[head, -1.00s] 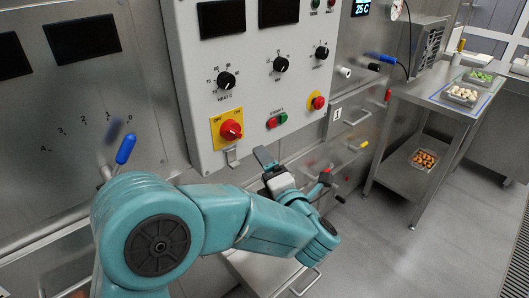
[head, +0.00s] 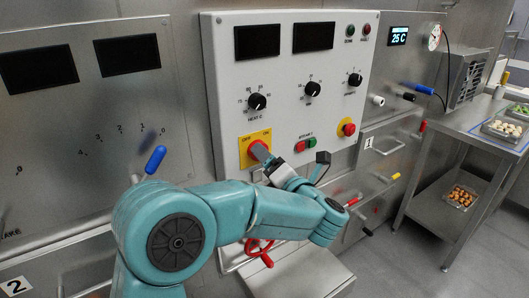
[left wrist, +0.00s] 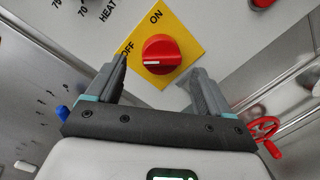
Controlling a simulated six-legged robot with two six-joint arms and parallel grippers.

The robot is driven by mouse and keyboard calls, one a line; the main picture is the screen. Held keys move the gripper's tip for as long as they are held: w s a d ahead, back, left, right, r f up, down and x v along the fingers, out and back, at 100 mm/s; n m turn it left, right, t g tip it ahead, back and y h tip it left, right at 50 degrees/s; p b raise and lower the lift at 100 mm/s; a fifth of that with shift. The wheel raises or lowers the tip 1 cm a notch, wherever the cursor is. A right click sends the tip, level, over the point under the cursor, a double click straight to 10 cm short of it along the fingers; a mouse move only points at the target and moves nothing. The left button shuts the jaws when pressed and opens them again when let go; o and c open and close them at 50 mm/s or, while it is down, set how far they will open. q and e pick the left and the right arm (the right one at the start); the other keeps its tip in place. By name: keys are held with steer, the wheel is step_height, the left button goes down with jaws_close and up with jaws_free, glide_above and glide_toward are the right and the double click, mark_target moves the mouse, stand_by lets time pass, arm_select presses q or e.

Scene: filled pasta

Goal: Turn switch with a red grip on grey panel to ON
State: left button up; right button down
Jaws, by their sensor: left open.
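The red-grip switch (head: 257,148) sits on a yellow OFF/ON plate (head: 246,159) at the lower left of the grey panel (head: 291,77). In the left wrist view the round red grip (left wrist: 161,50) is fully visible, with its white mark at the left, on the OFF side. My left gripper (head: 292,155) is open and empty in front of the panel. In the left wrist view its two fingers (left wrist: 160,68) stand either side of the grip, apart from it. In the head view one finger covers part of the switch. My right gripper is not in view.
Black dials (head: 257,101) sit above. A red valve wheel (head: 262,250) is below. A blue-handled lever (head: 155,160) is at left. A steel table (head: 470,128) stands right.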

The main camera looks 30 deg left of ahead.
arm_select(q)
steer(key=shift+x, duration=1.8)
steer(key=c, duration=1)
